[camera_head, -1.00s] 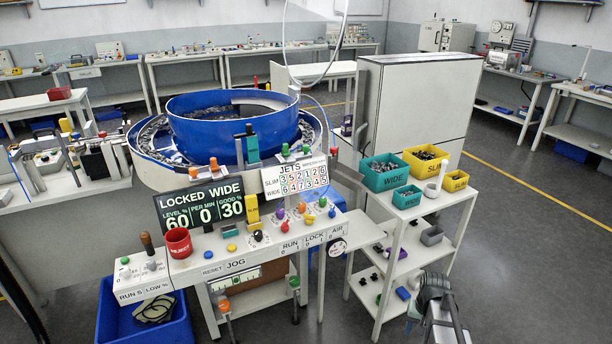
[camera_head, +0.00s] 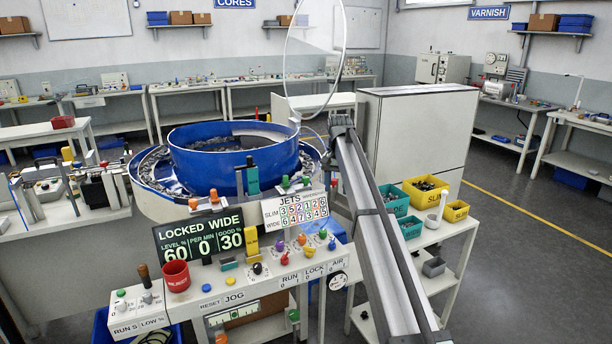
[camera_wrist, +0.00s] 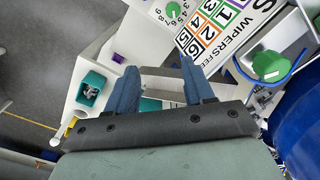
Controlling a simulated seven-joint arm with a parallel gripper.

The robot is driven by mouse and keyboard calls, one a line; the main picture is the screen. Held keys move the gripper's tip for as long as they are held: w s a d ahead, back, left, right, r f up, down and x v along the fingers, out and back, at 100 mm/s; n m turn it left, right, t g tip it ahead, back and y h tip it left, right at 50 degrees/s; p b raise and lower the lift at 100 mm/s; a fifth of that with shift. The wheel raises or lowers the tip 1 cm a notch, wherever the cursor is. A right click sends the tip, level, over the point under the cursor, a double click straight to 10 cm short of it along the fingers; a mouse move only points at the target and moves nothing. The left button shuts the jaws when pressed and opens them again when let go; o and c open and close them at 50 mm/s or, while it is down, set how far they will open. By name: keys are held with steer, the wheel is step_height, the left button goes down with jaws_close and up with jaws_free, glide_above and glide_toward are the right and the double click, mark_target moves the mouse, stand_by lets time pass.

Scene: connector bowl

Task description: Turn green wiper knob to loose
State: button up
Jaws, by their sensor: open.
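Two green knobs show in the wrist view. One large green knob (camera_wrist: 270,66) is on a grey plate beside the blue bowl; a smaller green knob (camera_wrist: 173,9) sits on a numbered dial at the top. Which is the wiper knob, and its pointer setting, I cannot tell. In the head view a green knob (camera_head: 332,243) is at the console's right. My gripper is open and empty, its fingers (camera_wrist: 160,84) apart in the wrist view, left of the large green knob and below the dial, touching neither. In the head view my arm reaches up toward the bowl's right side.
The blue bowl (camera_head: 232,150) stands behind the console. The jets board (camera_head: 297,209) and the locked-wide display (camera_head: 201,231) stand on it. A tall white cabinet (camera_head: 425,135) stands behind.

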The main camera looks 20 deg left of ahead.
step_height(320, 180, up, 16)
steer(key=f, duration=0.1)
glide_above(306, 177)
step_height(306, 177, down, 13)
steer(key=shift+c, duration=0.4)
jaws_close()
